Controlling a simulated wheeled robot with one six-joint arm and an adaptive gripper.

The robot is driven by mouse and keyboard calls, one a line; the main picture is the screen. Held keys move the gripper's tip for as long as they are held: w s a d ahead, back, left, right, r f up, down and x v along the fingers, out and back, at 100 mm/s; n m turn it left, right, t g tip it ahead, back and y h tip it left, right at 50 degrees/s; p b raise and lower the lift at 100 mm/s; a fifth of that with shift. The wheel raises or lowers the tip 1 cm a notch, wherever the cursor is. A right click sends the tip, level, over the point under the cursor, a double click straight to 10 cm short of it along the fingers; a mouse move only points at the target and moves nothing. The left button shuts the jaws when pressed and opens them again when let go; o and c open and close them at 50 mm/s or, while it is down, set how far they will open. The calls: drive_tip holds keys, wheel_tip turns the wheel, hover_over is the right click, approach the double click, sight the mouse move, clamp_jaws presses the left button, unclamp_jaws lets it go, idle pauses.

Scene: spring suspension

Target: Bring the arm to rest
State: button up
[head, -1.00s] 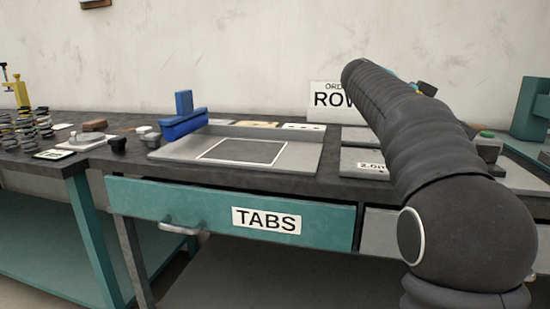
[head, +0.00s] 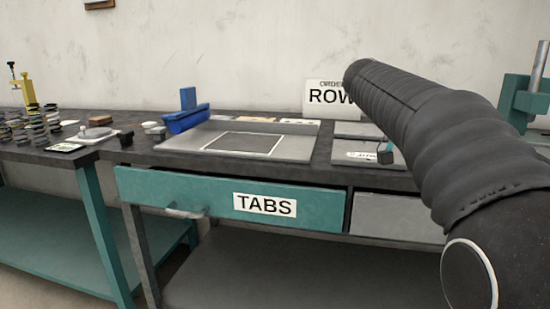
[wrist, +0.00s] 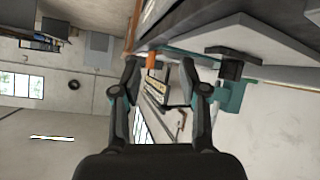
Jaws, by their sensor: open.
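My arm (head: 420,125) rises from the lower right of the head view and reaches up and left in front of the bench. In the head view my gripper is mostly hidden behind the arm; a small dark tip that may belong to it shows beside the forearm. In the wrist view my gripper (wrist: 160,88) is open, its two fingers apart with nothing held between them. The wrist view is turned sideways, with the bench edge at the upper right and the room at the left.
A bench with a teal TABS drawer (head: 265,205), slightly open, stands ahead. A grey tray (head: 190,141), a blue block (head: 186,118) and a ROW sign (head: 328,97) are on it. Springs (head: 30,127) stand at left. A teal fixture (head: 520,98) is at right.

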drive_tip(key=s+a+f+n+t+y, duration=0.3)
drive_tip(key=s+a+f+n+y, duration=0.2)
drive_tip(key=f, duration=0.8)
drive_tip(key=s+a+f+n+t+y, duration=0.3)
drive_tip(key=s+a+f+n+y, duration=0.3)
drive_tip(key=s+a+f+n, duration=0.4)
drive_tip(key=s+a+f, duration=0.3)
drive_tip(key=s, duration=0.3)
drive_tip(key=shift+s+a+n, duration=0.15)
drive_tip(key=shift+a+n, duration=0.25)
